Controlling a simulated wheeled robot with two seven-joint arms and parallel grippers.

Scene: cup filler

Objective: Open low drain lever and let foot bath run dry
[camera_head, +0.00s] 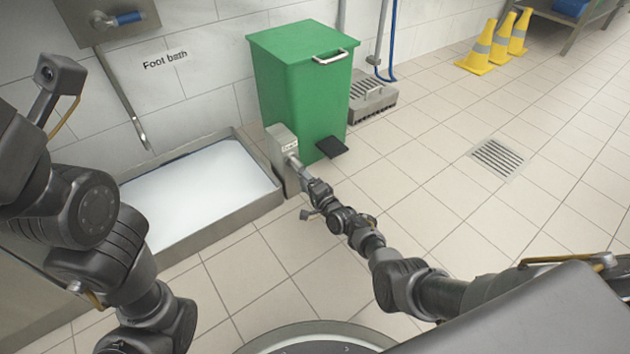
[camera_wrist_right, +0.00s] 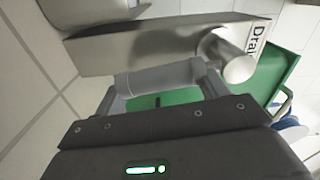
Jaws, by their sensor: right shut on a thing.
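The foot bath (camera_head: 276,190) is a grey metal basin by the wall at left, holding a flat white, foamy-looking liquid (camera_head: 205,185). A grey box marked "Drain" (camera_head: 281,143) stands at its right end and fills the top of the right wrist view (camera_wrist_right: 150,48). The drain lever's round metal hub (camera_wrist_right: 236,62) sticks out from the box face. My right gripper (camera_head: 299,168) is at this box, its fingers (camera_wrist_right: 160,78) shut on the lever's grip beside the hub. The fingers and arm partly hide the lever. My left arm is folded at left; its gripper is out of view.
A green pedal bin (camera_head: 300,90) stands close behind the drain box, its black pedal (camera_head: 332,147) near my right gripper. A metal grated box (camera_head: 370,103), floor grate (camera_head: 497,158) and yellow cones (camera_head: 478,50) are farther back. The tiled floor at right is clear.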

